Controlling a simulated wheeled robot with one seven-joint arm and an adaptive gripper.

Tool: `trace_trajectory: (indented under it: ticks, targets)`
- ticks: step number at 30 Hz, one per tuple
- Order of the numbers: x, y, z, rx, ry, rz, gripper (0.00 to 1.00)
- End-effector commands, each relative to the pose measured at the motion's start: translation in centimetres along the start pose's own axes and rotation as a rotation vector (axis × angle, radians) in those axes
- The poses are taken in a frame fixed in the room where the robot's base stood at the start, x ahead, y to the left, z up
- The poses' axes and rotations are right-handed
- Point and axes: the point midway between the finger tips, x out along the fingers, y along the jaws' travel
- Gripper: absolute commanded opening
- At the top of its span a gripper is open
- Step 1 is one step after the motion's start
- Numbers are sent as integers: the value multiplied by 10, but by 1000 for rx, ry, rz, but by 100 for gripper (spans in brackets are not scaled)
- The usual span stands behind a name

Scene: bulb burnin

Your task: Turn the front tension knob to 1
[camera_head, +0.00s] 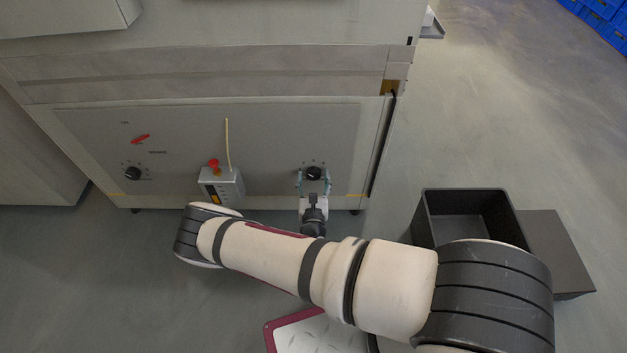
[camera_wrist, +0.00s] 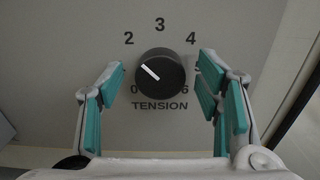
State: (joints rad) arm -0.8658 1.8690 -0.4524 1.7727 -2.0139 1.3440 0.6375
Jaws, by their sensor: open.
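The front tension knob (camera_head: 313,173) is a round black knob on the right of the grey front panel (camera_head: 270,137). In the wrist view the knob (camera_wrist: 160,68) sits above the word TENSION. Its white pointer points left and a little upward, between 0 and 2. My gripper (camera_head: 314,178) is open in front of the panel. In the wrist view its two teal-padded fingers (camera_wrist: 160,80) stand left and right of the knob, with gaps on both sides.
A grey box (camera_head: 221,187) with a red button and a cable is left of my gripper. Another black knob (camera_head: 133,173) and a red switch (camera_head: 140,138) are farther left. A black bin (camera_head: 430,215) stands on the floor at the right.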

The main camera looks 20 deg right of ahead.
Motion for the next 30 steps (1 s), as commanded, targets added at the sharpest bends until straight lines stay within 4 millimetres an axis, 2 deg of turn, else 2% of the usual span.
trace_trajectory:
  ticks: [7, 13, 23, 30]
  targets:
    - [0, 0, 0, 0, 0, 0, 57]
    - [0, 0, 0, 0, 0, 0, 11]
    - [0, 0, 0, -30, -1, 1, 11]
    - [0, 1, 1, -155, -1, 1, 11]
